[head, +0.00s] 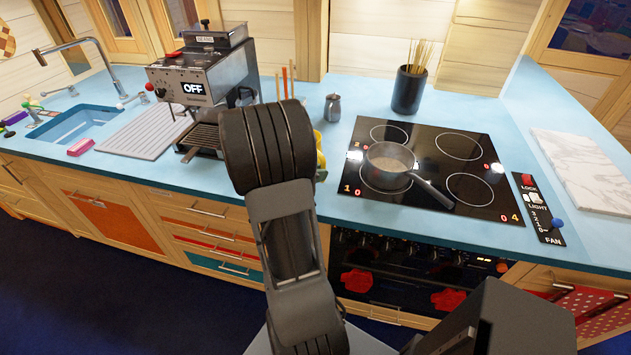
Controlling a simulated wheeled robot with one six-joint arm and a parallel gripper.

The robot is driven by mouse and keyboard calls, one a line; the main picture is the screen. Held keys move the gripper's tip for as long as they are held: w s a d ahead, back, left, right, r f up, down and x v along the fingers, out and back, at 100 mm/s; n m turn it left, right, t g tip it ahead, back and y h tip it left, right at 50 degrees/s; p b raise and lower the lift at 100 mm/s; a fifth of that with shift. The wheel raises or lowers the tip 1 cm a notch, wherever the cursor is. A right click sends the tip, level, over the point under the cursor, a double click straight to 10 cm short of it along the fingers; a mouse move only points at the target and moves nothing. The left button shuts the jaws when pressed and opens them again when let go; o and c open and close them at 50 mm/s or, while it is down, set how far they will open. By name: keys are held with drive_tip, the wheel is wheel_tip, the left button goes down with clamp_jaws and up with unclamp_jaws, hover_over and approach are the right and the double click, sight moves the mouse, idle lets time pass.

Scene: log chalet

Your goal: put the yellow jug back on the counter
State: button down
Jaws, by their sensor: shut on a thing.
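A yellow thing (320,157), which looks like part of the yellow jug, shows as a thin strip at the right edge of my arm, over the front part of the counter. The rest of it is hidden behind my arm, so I cannot tell whether it touches the counter. The blue counter (340,204) runs across the view. My arm rises from the bottom centre and covers the middle of the counter front. My gripper's fingers are hidden behind the arm, so their hold on the yellow thing does not show.
An espresso machine (212,75) stands left of my arm, by a ribbed drainer (143,130) and sink (80,123). Right are a small metal pitcher (332,108), a hob (440,145) with a saucepan (390,163), a dark utensil pot (408,90) and a marble board (590,170).

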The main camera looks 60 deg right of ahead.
drive_tip(key=shift+w+d+f+p, duration=0.1)
drive_tip(key=shift+w+d+f, duration=0.1)
drive_tip(key=shift+f, duration=0.55)
drive_tip(key=shift+w+d+f+p, duration=0.1)
drive_tip(key=shift+w+f+p, duration=0.1)
drive_tip(key=shift+f, duration=0.6)
drive_tip(key=shift+w+d+f+p, duration=0.1)
drive_tip(key=shift+w+f, duration=0.1)
drive_tip(key=shift+f, duration=0.65)
drive_tip(key=shift+f+b, duration=0.15)
drive_tip(key=shift+b, duration=0.2)
drive_tip(key=c, duration=1.1)
unclamp_jaws()
